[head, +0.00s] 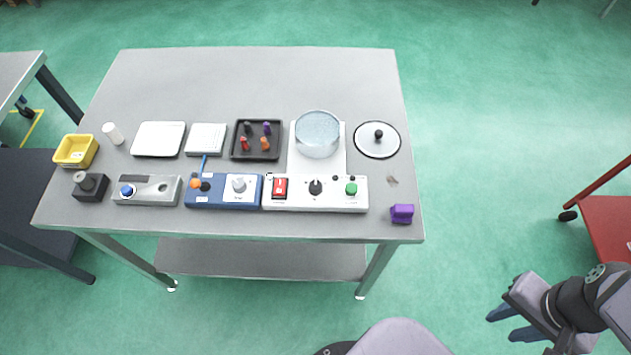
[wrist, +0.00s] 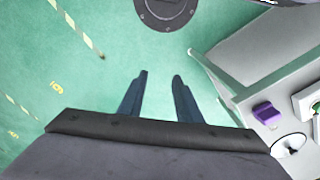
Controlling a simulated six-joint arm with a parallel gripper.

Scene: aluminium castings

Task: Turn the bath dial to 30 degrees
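The bath is a round clear dish (head: 318,133) on a white base on the table. In front of it is a white control panel (head: 332,204) with a black round dial (head: 315,187) in its middle, between a red switch (head: 280,187) and a green knob (head: 351,188). The dial's setting is too small to read. My gripper (head: 500,327) is off the table at the lower right, over the floor and far from the dial. In the wrist view its two fingers (wrist: 160,76) are apart with nothing between them. The dial is not visible there.
A purple block (head: 402,213) stands at the table's front right corner, near a round lid with a black knob (head: 377,139). A blue unit with a grey knob (head: 239,184) sits left of the panel. A red cart (head: 607,225) is at far right.

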